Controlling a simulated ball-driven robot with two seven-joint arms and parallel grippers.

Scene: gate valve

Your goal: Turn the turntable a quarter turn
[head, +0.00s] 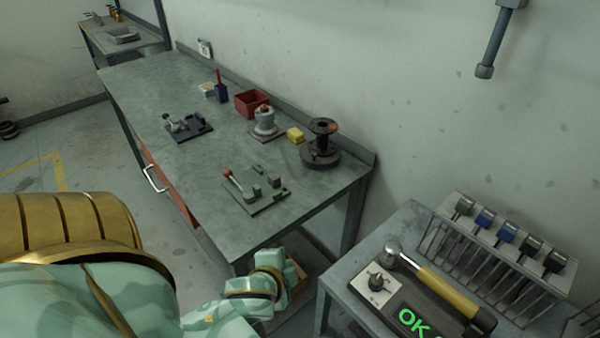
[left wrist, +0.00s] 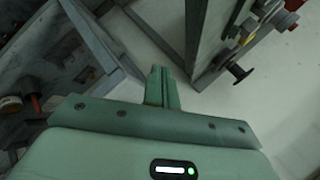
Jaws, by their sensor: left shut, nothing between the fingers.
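A dark round turntable-like base (head: 321,156) with a black spool-shaped top (head: 323,127) stands upright at the near right corner of the long grey bench. A dark spool-shaped part (left wrist: 237,72) also shows at the bench edge in the left wrist view, where the picture is strongly tilted. My left gripper (left wrist: 160,76) is shut and empty, its fingers together in free space. In the head view my left arm comes in at the lower left, and its wrist is low in front of the bench's near end, apart from the turntable. My right gripper is not in view.
The bench (head: 140,90) also carries a green plate with a red-knobbed lever (head: 257,190), a yellow block (head: 295,134), a grey valve-like part (head: 264,122) and a red bin (head: 251,103). A second table at lower right holds a yellow-handled hammer (head: 440,290) and a tool rack (head: 500,240).

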